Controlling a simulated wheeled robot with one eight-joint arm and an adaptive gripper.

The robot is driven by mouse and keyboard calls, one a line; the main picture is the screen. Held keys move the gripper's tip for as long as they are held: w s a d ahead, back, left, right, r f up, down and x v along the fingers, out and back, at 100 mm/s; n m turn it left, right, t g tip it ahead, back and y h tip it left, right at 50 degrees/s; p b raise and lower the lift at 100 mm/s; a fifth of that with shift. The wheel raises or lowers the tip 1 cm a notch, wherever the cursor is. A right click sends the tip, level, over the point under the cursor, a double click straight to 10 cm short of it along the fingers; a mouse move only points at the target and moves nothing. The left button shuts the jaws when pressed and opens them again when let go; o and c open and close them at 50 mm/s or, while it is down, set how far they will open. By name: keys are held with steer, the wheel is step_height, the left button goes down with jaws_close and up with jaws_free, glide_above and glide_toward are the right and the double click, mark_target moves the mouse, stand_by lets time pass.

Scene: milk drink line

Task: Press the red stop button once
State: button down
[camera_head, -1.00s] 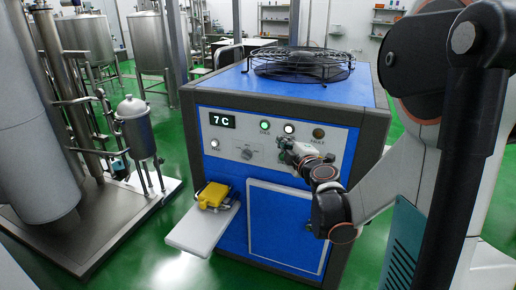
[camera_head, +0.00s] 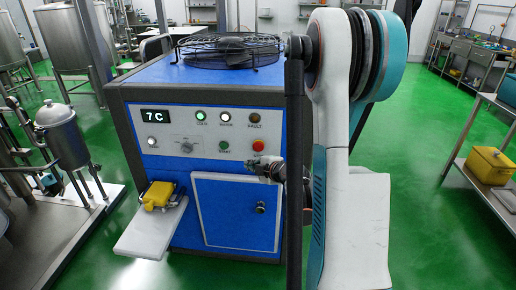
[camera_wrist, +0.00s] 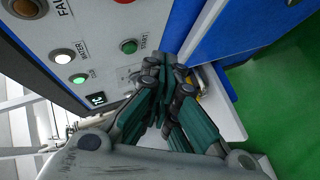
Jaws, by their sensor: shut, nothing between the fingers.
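The red stop button (camera_head: 258,146) is a round knob at the right end of the white control panel (camera_head: 160,132) on the front of the blue machine. In the head view my gripper (camera_head: 253,166) is just below it; I cannot tell whether they touch. In the wrist view only a sliver of red (camera_wrist: 124,1) shows at the top edge. My gripper (camera_wrist: 167,66) is shut and empty there, its tips beside the panel, with the green start button (camera_wrist: 128,46) to their left. The start button (camera_head: 223,146) also shows in the head view, left of the red button.
The display (camera_head: 156,116) reads 7 C. Green and white lamps (camera_head: 226,117) are lit; the fault lamp (camera_head: 254,118) looks dark. A yellow object (camera_head: 158,194) sits on a white shelf (camera_head: 150,233) at lower left.

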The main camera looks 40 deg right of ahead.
mark_target(258, 146)
steer(key=w+d+p, duration=0.1)
steer(key=w+d, duration=0.4)
steer(key=d, duration=0.1)
steer(key=shift+w+d, duration=0.15)
steer(key=shift+w+d, duration=0.1)
stand_by(1.5)
steer(key=shift+w+d, duration=0.2)
steer(key=shift+w+d, duration=0.3)
steer(key=shift+d, duration=0.05)
stand_by(0.9)
steer(key=shift+s+a, duration=0.1)
stand_by(0.4)
steer(key=shift+s+a+b, duration=0.45)
steer(key=shift+s+a, duration=0.05)
steer(key=shift+a, duration=0.05)
